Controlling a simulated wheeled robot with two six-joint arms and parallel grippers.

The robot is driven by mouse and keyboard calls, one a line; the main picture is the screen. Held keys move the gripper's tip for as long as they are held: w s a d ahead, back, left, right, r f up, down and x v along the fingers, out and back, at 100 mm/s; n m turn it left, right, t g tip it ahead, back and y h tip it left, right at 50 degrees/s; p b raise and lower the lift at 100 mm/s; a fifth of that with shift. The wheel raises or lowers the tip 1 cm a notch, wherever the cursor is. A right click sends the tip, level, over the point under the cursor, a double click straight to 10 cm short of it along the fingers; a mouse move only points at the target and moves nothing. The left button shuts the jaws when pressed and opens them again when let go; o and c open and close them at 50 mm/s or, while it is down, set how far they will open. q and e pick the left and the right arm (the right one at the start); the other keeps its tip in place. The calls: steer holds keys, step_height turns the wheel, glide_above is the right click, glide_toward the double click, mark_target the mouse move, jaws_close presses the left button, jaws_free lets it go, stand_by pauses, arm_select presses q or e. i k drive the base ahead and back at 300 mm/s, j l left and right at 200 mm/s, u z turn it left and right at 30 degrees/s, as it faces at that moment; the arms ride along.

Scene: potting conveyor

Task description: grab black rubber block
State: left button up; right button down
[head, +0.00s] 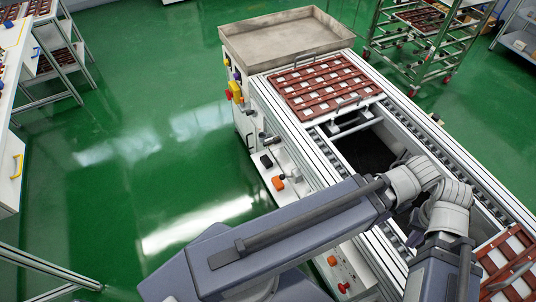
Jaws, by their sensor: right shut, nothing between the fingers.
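A small black block (267,161) lies on the white side ledge of the conveyor, left of its rail, beside an orange part. I cannot tell from here whether it is the rubber block. My right gripper (440,272) is at the lower right, over the conveyor's near part and well apart from the black block. It is shut and empty; its fingertips are hard to make out at the frame's bottom edge. My left gripper is not in view.
The conveyor (316,160) runs from upper left to lower right, with a dark opening midway. A red-brown slatted tray (371,91) lies on it, another (519,243) at right. A metal bin (282,41) stands behind. Green floor is clear at left.

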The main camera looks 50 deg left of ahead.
mark_target(265, 159)
steer(key=u, duration=1.65)
steer(key=i+j+z, duration=0.3)
steer(key=j, duration=0.2)
steer(key=i+j+z, duration=0.1)
steer(key=j, duration=0.2)
